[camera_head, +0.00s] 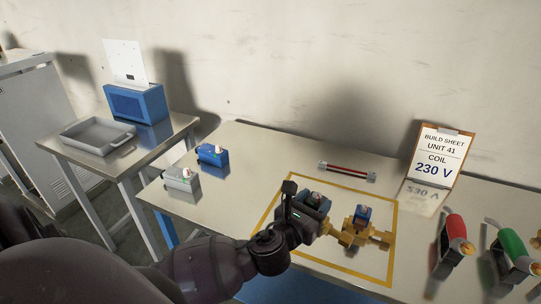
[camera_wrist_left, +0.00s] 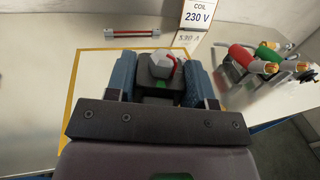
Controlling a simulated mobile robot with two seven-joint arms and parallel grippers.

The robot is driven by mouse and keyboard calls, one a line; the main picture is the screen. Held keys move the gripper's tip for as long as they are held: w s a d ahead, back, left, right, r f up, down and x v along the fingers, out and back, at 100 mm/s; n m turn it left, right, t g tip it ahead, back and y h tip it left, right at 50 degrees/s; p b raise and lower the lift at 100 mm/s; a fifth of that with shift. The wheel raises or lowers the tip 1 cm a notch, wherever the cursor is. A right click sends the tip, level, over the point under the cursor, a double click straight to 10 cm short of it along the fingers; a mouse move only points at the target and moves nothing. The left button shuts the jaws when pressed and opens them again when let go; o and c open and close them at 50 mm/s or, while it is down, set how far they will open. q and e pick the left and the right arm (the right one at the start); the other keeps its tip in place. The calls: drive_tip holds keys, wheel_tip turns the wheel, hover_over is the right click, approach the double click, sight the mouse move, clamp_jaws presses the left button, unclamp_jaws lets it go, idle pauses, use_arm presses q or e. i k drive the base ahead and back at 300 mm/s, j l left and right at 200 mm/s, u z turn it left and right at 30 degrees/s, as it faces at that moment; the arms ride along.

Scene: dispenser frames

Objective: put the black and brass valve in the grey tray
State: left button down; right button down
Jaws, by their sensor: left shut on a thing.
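My left gripper (camera_head: 318,215) is over the yellow-outlined area and shut on a black block with a silver cap and a red mark, which I take as the black and brass valve (camera_head: 313,199). In the left wrist view the black block (camera_wrist_left: 158,86) sits between the two blue-grey fingers (camera_wrist_left: 160,85). Brass parts (camera_head: 350,238) show just right of the gripper, with a blue piece (camera_head: 363,213) above them. I cannot tell how these join the held block. The grey tray (camera_head: 97,135) is empty on the side table at left. My right gripper is not in view.
A blue box (camera_head: 137,103) stands behind the tray. A blue block (camera_head: 212,154) and a grey block (camera_head: 182,179) stand on the main table's left. A gap separates the tables.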

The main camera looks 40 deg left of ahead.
sight(110, 132)
drive_tip(key=k+j, duration=0.1)
drive_tip(key=j, duration=0.55)
drive_tip(key=k+j, duration=0.1)
drive_tip(key=j, duration=1.25)
drive_tip(key=k+j, duration=0.15)
drive_tip(key=j, duration=0.5)
drive_tip(key=k+j, duration=0.1)
drive_tip(key=j, duration=0.55)
drive_tip(key=k+j, duration=0.1)
drive_tip(key=j, duration=1.25)
drive_tip(key=k, duration=0.05)
